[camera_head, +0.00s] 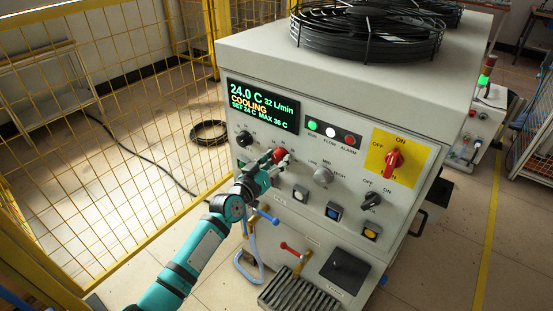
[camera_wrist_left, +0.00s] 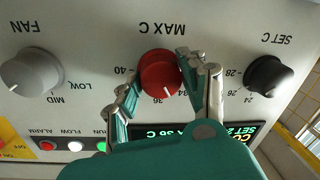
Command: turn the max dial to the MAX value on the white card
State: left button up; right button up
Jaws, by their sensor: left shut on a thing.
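The red max dial (camera_head: 278,154) is on the front panel of the grey machine, below its display (camera_head: 262,106). My left gripper (camera_head: 282,161) is shut on this dial. In the left wrist view the dial (camera_wrist_left: 160,70) sits between the two fingers, under an upside-down "MAX C" label. Its white pointer line is near the 36 mark, and the display reads SET 24 C, MAX 36 C. The fingers cover part of the scale. I cannot make out a white card in either view. My right gripper is not in view.
The black set dial (camera_head: 244,138) and grey fan knob (camera_head: 323,177) flank the max dial. A red switch on a yellow plate (camera_head: 377,157) is farther right. A yellow mesh fence (camera_head: 110,130) stands left of the machine. Floor shows between them.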

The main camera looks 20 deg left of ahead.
pick_arm(q)
jog(key=shift+n, duration=1.4)
jog(key=o, duration=1.2)
jog(key=shift+c, duration=0.2)
jog(key=shift+s, duration=0.1)
jog(key=v, duration=1.2)
jog(key=shift+r, duration=0.2)
jog(key=shift+a, duration=0.1)
